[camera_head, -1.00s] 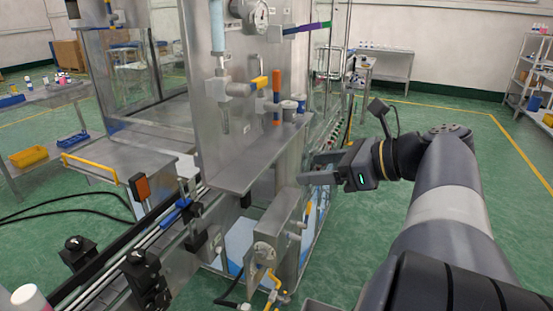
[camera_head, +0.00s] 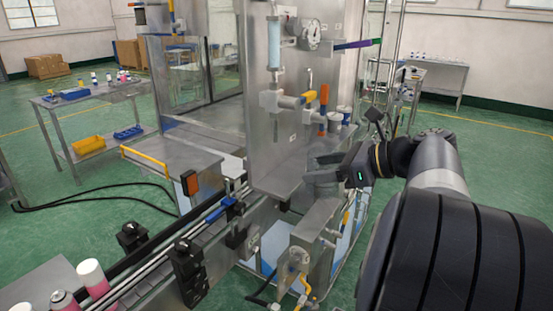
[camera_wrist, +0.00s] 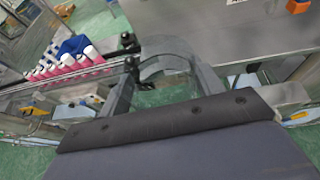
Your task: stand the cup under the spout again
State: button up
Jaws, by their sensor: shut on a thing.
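My gripper (camera_head: 318,172) is shut on a clear, greyish cup (camera_wrist: 166,68). In the wrist view the cup's curved rim shows between the two fingers, and its see-through wall makes its lower part hard to make out. In the head view the cup is hard to tell from the grey fingers. The spout (camera_head: 276,129) is a short nozzle hanging below the valve with the yellow handle on the upright steel panel. My gripper is to the right of the spout and lower in the picture, by the right end of the steel ledge (camera_head: 278,181).
A conveyor (camera_head: 205,230) runs to the left, with pink-and-white cans (camera_head: 92,278) at the lower left.

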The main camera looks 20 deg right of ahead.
jog(key=w+a, duration=0.2)
jog(key=w+a+p, duration=0.1)
jog(key=w+a, duration=0.1)
jog(key=w, duration=0.1)
jog(key=w+a, duration=0.2)
jog(key=shift+w, duration=0.3)
jog(key=shift+w+a+p, duration=0.2)
jog(key=shift+w+p, duration=0.05)
jog(key=shift+p, duration=0.1)
jog(key=shift+d+f, duration=0.1)
jog(key=shift+f, duration=0.25)
jog(key=shift+f, duration=0.15)
jog(key=o, duration=1)
jog(key=shift+s+d+r, duration=0.15)
jog(key=shift+s+r, duration=0.05)
jog(key=shift+r, duration=0.05)
jog(key=b+v, duration=0.1)
jog(key=v, duration=1)
jog(key=shift+s+d+r, duration=0.1)
jog(key=shift+s+r, duration=0.1)
jog(key=shift+r, duration=0.05)
